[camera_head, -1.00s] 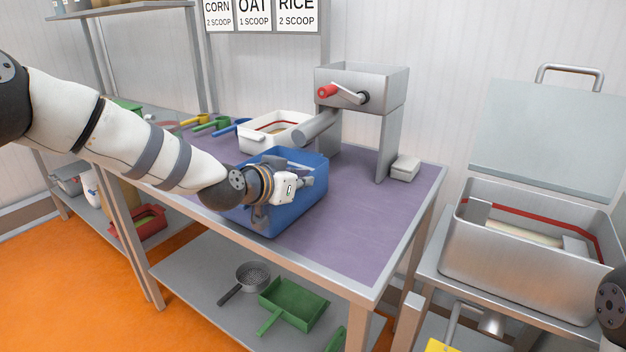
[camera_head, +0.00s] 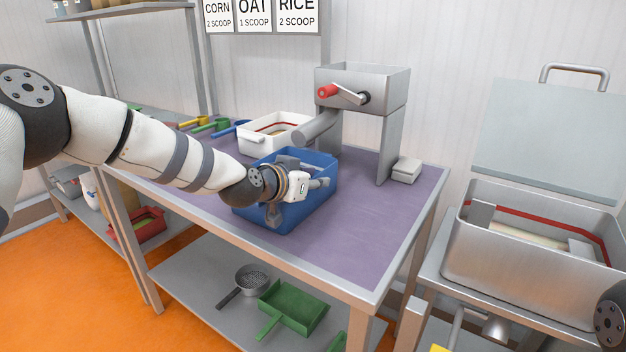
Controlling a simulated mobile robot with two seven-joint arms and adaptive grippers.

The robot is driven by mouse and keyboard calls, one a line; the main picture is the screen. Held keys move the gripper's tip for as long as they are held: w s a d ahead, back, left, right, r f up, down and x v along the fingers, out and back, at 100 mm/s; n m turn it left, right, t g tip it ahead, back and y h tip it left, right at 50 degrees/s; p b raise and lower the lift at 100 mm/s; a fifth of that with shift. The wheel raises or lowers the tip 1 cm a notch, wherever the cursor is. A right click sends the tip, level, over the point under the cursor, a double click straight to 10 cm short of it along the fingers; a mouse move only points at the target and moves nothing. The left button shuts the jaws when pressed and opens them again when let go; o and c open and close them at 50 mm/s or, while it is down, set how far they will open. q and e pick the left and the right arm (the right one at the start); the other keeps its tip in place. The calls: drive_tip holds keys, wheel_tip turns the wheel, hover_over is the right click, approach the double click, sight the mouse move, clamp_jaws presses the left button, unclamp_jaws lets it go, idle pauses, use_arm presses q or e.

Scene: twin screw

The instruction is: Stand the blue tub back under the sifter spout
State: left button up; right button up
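The blue tub (camera_head: 316,205) stands upright, as far as I can tell on the purple mat, in front of the sifter (camera_head: 362,88). The sifter spout (camera_head: 313,132) slopes down to the left, and its low end shows just behind the tub's back rim. My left gripper (camera_head: 298,197) is at the tub's near side and appears shut on its wall. The hand covers part of the tub's rim and inside, and the exact finger contact is hidden. My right gripper is out of view; only a piece of that arm shows at the right edge.
A white tub (camera_head: 262,141) stands behind the blue tub, left of the spout. Coloured scoops (camera_head: 212,125) lie farther left. A small pale box (camera_head: 405,170) sits by the sifter's right leg. The purple mat (camera_head: 375,235) is clear at right. A steel bin (camera_head: 500,235) stands beyond.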

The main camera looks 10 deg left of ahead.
use_arm(q)
drive_tip(key=shift+r, duration=0.35)
drive_tip(key=p+v, duration=0.1)
drive_tip(key=v, duration=0.5)
drive_tip(key=shift+w+d+r+p, duration=0.1)
drive_tip(key=shift+w+r+p, duration=0.05)
drive_tip(key=shift+r+p, duration=0.25)
drive_tip(key=f+v, duration=0.1)
drive_tip(key=v, duration=0.5)
drive_tip(key=shift+s+f+p, duration=0.15)
drive_tip(key=shift+s+p, duration=0.1)
drive_tip(key=shift+p, duration=0.15)
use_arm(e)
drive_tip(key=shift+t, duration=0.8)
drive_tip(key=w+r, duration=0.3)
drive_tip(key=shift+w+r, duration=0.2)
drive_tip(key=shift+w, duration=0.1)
